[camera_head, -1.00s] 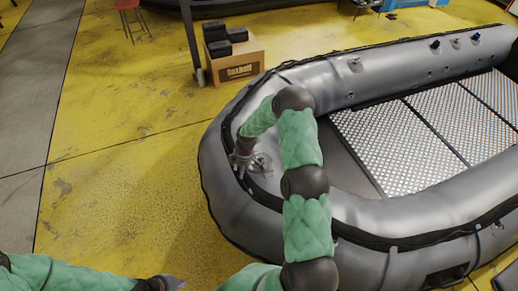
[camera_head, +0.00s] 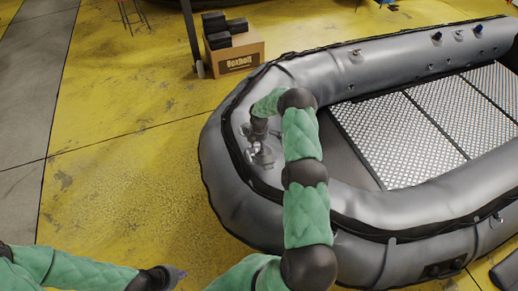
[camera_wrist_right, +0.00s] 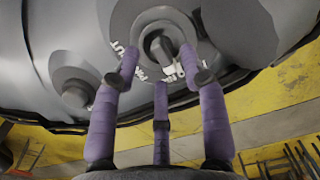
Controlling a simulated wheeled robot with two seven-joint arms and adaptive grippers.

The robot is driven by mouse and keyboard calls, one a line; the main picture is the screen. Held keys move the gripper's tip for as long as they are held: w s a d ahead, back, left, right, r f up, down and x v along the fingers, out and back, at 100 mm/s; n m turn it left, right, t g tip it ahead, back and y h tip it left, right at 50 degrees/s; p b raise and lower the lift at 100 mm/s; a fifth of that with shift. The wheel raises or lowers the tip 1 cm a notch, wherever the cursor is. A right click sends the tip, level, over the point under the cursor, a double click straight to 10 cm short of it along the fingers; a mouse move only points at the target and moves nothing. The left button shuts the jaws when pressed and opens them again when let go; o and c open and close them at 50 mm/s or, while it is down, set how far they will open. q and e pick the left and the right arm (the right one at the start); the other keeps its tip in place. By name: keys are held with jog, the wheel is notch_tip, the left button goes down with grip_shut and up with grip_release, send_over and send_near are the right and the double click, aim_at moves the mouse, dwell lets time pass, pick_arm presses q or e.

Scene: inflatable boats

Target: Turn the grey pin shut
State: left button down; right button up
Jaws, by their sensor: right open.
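The grey pin (camera_wrist_right: 161,45) stands in the middle of a round grey valve fitting (camera_wrist_right: 133,16) on the boat's tube, with white lettering around it. In the head view the fitting (camera_head: 264,159) sits on the rounded end of the grey boat; the pin is too small to make out there. My right gripper (camera_wrist_right: 159,68) is open, its purple fingers spread around and in front of the pin; I cannot tell whether they touch it. It also shows beside the fitting in the head view (camera_head: 253,147). My left gripper (camera_head: 178,273) is low, away from the boat; its fingers are unclear.
A second, smaller round knob (camera_wrist_right: 75,95) is on the tube left of the fitting. A cardboard box (camera_head: 236,57) with black items on top stands behind the boat. The yellow floor (camera_head: 120,190) left of the boat is clear.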

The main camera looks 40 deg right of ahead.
jog(key=shift+f, duration=0.85)
grip_shut()
jog(key=m+b, duration=0.2)
jog(key=m, duration=0.1)
jog(key=shift+d+f+m, duration=0.1)
jog(key=shift+m, duration=0.3)
jog(key=m+b, duration=0.1)
jog(key=m, duration=0.1)
jog(key=m+b, duration=0.1)
jog(key=m, duration=0.1)
jog(key=shift+w+d+m+g+y, duration=0.1)
jog(key=shift+d+m+g+y, duration=0.05)
jog(key=shift+m+g+y, duration=0.15)
jog(key=m+b, duration=0.1)
jog(key=m, duration=0.3)
jog(key=shift+d, duration=0.15)
jog(key=m, duration=0.2)
jog(key=m+y, duration=0.1)
jog(key=m, duration=0.2)
jog(key=shift+s+d+b, duration=0.1)
jog(key=shift+s+b, duration=0.1)
jog(key=shift+b, duration=0.15)
jog(key=shift+m, duration=0.4)
